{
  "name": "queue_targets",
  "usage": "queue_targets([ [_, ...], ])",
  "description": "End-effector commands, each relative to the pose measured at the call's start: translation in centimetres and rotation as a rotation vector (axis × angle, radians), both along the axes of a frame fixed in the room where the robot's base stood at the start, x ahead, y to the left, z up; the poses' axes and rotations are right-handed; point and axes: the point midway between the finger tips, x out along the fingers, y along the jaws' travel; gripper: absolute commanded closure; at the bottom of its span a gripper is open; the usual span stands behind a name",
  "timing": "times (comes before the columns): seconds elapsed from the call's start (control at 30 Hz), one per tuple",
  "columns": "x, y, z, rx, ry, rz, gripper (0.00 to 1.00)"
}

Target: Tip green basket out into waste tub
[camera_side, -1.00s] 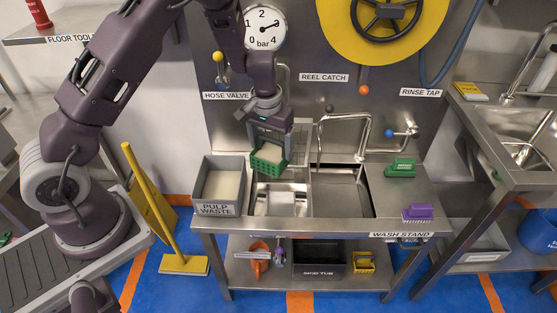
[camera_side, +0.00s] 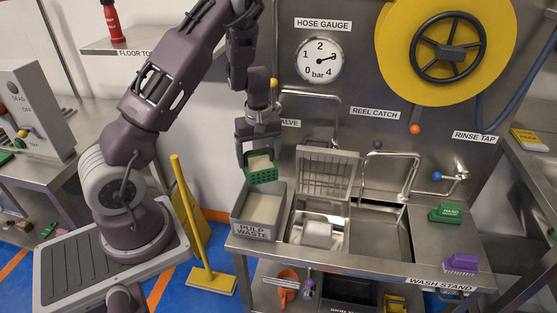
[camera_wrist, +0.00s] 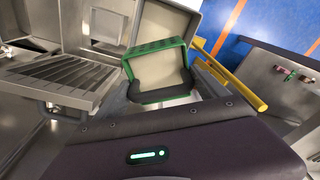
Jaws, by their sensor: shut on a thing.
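The green basket (camera_side: 262,172) hangs from my gripper (camera_side: 259,152), which is shut on it. Pale material shows in its top. In the side view the basket is roughly level, over the back part of the grey waste tub (camera_side: 254,231), labelled PULP WASTE. The tub's inside looks pale. In the wrist view the basket's green rim (camera_wrist: 155,48) is close in front of my gripper, with the tub (camera_wrist: 183,5) partly hidden behind it.
A wire rack (camera_side: 325,172) stands upright behind the sink's left basin, right of the basket. A curved tap (camera_side: 385,157) rises at the right basin. A yellow broom (camera_side: 190,215) stands left of the tub.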

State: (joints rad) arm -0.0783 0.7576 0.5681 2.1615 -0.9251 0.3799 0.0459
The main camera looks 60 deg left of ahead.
Motion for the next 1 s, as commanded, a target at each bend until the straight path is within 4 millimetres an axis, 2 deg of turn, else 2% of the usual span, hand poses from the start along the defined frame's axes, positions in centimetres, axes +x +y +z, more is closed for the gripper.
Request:
queue_targets([
  [0.1, -0.8, 2.6, -1.0, 0.013, -0.001, 0.168, 0.66],
  [0.23, -1.0, 3.4, -1.3, 0.048, -0.009, 0.239, 0.66],
  [0.37, -1.0, 2.6, -1.0, 0.194, -0.025, 0.235, 0.66],
  [0.53, -1.0, 1.2, -0.5, 0.523, -0.061, 0.217, 0.66],
  [0.77, -1.0, -1.0, -2.2, 1.011, -0.124, 0.201, 0.66],
  [1.0, -1.2, -3.1, -5.4, 1.425, -0.172, 0.187, 0.66],
])
